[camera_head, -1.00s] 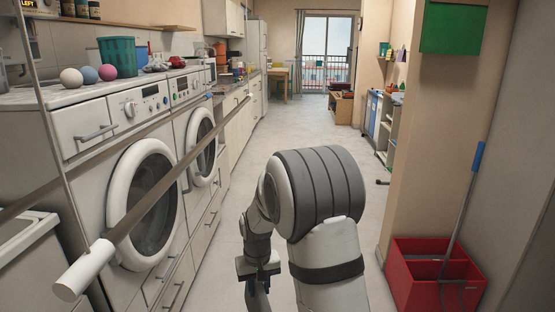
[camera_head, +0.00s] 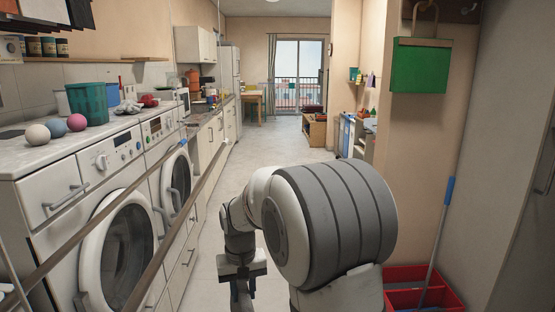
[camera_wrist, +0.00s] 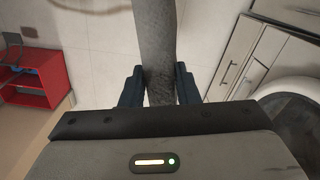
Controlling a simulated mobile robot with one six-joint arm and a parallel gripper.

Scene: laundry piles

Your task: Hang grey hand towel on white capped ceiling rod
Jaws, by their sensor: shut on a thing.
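The grey hand towel (camera_wrist: 156,40) is a narrow grey strip in the wrist view, running from the top edge down between my fingers. My gripper (camera_wrist: 158,90) is shut on it. In the head view my gripper (camera_head: 242,288) points down at the bottom edge, left of my large arm joint; I cannot make out the towel there. Two thin rods cross the left side of the head view. The right one (camera_head: 180,232) runs from the bottom edge up toward the counter, left of my gripper and apart from it in the picture.
Front-loading washers (camera_head: 122,238) and counters line the left side. A red bin (camera_head: 405,275) with a blue-handled mop (camera_head: 440,230) stands at the right wall, below a hanging green dustpan (camera_head: 420,65). The floor (camera_head: 290,140) ahead is clear.

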